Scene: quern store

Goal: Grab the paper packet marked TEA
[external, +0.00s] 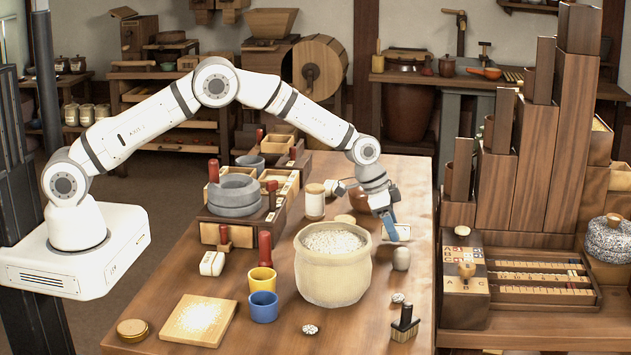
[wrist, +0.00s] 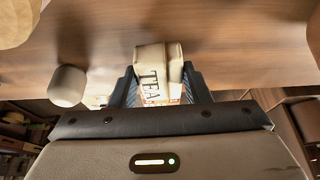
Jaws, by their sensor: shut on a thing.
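The paper packet marked TEA (wrist: 152,88) is beige with dark letters and sits between the two dark fingers of my gripper (wrist: 160,82) in the wrist view. The fingers are closed against its sides. In the external view my gripper (external: 390,224) points down over the right side of the table, behind and right of the large cream pot. There the packet (external: 403,232) shows only as a small pale patch beside the fingers. I cannot tell whether its bottom touches the table.
The cream pot of grain (external: 333,285) stands close on the left. A small grey rounded stone (external: 401,258) is just in front of my gripper and also shows in the wrist view (wrist: 67,86). A tall wooden stepped rack (external: 497,190) stands right of the table edge. The table's front right holds a brush (external: 405,325).

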